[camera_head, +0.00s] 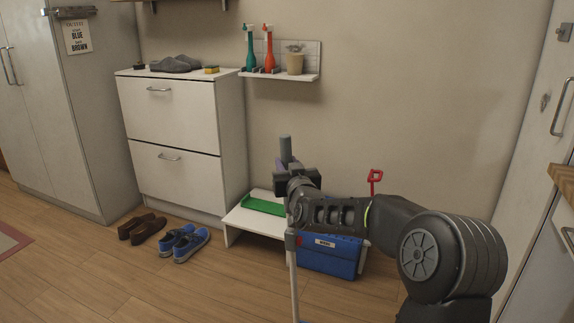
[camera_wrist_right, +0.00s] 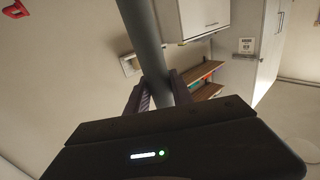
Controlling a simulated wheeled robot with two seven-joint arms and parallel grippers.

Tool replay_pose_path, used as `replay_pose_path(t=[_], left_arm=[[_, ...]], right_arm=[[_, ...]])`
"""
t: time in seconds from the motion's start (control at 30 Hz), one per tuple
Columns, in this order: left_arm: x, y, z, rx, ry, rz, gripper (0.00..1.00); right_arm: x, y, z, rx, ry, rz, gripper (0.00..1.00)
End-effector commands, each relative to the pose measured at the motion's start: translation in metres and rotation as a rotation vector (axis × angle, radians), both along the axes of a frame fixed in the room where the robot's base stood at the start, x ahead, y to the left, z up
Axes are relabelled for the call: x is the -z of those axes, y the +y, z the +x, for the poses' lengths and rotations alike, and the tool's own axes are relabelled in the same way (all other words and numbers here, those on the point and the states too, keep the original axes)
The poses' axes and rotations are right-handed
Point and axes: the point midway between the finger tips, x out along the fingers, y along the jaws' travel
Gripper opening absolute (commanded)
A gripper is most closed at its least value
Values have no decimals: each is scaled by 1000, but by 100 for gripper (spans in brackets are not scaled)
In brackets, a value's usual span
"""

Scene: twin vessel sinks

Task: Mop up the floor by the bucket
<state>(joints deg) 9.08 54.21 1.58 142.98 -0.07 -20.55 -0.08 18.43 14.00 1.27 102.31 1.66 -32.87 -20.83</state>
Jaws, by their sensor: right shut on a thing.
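My right gripper (camera_head: 290,178) is shut on the grey mop handle (camera_head: 285,143), which stands close to upright. The right wrist view shows the handle (camera_wrist_right: 144,36) running between the two fingers of the gripper (camera_wrist_right: 160,92). A thin pale pole (camera_head: 293,275) continues below my arm to the bottom edge of the head view. The blue bucket (camera_head: 328,262) with a white label stands on the wooden floor (camera_head: 225,285), just right of the pole and partly hidden by my right arm. My left gripper is not in view.
A low white bench (camera_head: 240,222) with a green tray (camera_head: 263,205) stands behind the pole. A red handle (camera_head: 375,177) rises behind my arm. Brown shoes (camera_head: 142,228) and blue shoes (camera_head: 185,242) lie before the white cabinet (camera_head: 175,130). Floor at front left is clear.

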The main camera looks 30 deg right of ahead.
Motion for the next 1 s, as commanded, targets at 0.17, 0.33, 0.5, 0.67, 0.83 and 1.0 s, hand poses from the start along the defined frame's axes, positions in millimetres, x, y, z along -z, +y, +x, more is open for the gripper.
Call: replay_pose_path(t=[0.17, 0.33, 0.5, 0.67, 0.83, 1.0], left_arm=[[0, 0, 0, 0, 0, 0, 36], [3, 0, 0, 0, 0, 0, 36], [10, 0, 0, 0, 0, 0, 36], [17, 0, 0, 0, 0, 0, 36], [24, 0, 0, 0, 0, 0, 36], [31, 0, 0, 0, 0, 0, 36]], right_arm=[[4, 1, 0, -2, 6, 6, 0], [5, 0, -2, -2, 6, 6, 0], [6, -4, -7, -2, 6, 6, 0], [6, -9, -14, -1, 6, 5, 0], [6, -14, -21, -1, 7, 5, 0], [5, -19, -28, -1, 5, 5, 0]])
